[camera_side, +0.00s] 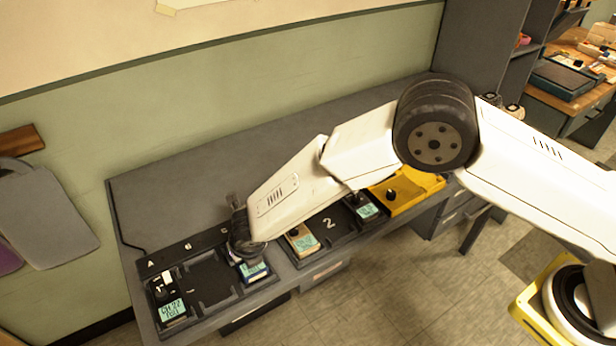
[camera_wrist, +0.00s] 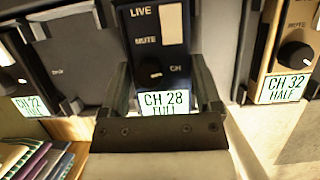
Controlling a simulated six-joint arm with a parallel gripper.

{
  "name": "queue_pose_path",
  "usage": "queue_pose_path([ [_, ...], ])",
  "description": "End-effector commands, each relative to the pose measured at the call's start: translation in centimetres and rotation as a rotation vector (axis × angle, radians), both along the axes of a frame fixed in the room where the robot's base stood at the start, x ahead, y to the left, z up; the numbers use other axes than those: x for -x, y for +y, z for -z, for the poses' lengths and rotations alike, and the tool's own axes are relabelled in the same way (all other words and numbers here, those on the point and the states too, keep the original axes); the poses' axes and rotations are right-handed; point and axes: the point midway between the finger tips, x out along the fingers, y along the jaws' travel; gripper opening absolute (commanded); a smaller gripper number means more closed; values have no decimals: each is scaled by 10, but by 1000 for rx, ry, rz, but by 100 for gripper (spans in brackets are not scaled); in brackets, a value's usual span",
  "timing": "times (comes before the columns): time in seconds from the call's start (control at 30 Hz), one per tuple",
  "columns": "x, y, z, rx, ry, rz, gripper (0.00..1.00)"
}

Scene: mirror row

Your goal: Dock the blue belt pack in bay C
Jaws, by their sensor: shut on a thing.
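The blue belt pack (camera_side: 255,274) is at bay C, at the right end of the dark dock (camera_side: 200,325) marked A, B, C. In the wrist view the pack (camera_wrist: 160,72) looks dark blue, and its screen reads CH 28 FULL. My gripper (camera_side: 243,248) is over the pack and shut on it; in the wrist view its fingers (camera_wrist: 160,85) stand on both sides. The pack lines up with bay C, but I cannot tell if it is fully seated. Bay B (camera_side: 210,282) is empty. My gripper hides much of bay C.
A black pack (camera_side: 172,308), CH 22, sits in bay A. To the right, dock 2 (camera_side: 328,222) holds a tan pack (camera_side: 302,240), CH 32 HALF, close beside my gripper, and a dark pack (camera_side: 362,206). A yellow tray (camera_side: 418,186) lies farther right. The bench behind is clear.

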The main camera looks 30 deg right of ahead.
Motion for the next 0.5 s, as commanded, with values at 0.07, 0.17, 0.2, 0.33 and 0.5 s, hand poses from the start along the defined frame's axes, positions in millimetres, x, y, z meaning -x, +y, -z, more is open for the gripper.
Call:
queue_pose_path([
  [0.07, 0, 0, 1, -1, -1, 0, 12],
  [0.17, 0, 0, 2, -1, -1, 0, 12],
  [0.2, 0, 0, 2, -1, -1, 0, 12],
  [0.33, 0, 0, 3, -1, -1, 0, 12],
  [0.5, 0, 0, 5, -1, -1, -1, 12],
])
